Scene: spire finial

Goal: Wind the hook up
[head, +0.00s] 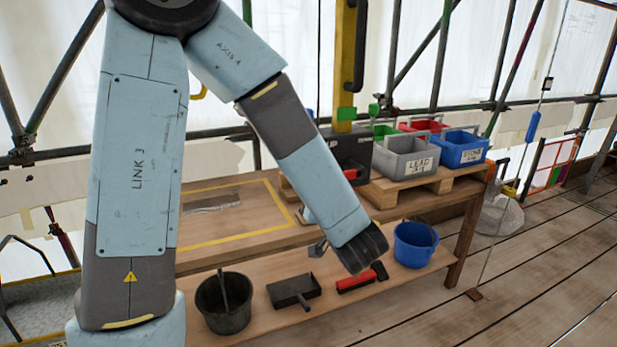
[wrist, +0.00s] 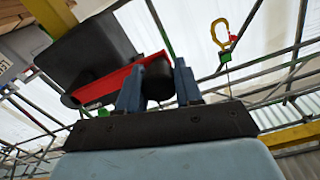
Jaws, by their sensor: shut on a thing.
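In the wrist view, my gripper (wrist: 158,82) has its two blue fingers on either side of a black round grip (wrist: 156,78), shut on it. The grip is at the end of a red crank arm (wrist: 105,86), beside a dark winch housing (wrist: 98,45). The yellow hook (wrist: 219,34) hangs free, apart from my gripper, with red and green parts on its line. In the head view, a dark housing (head: 353,146) shows at the foot of a yellow post (head: 344,60). A yellow curved piece (head: 199,93), probably the hook, is partly hidden by my arm, as is my gripper.
A wooden bench (head: 225,247) holds grey, red and blue crates on a pallet (head: 411,186). Its lower shelf carries a black bucket (head: 222,312), a dark tray-like tool (head: 293,290), a red-and-black tool (head: 362,279) and a blue bucket (head: 415,244). Scaffold poles surround it. Plank floor at right is mostly clear.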

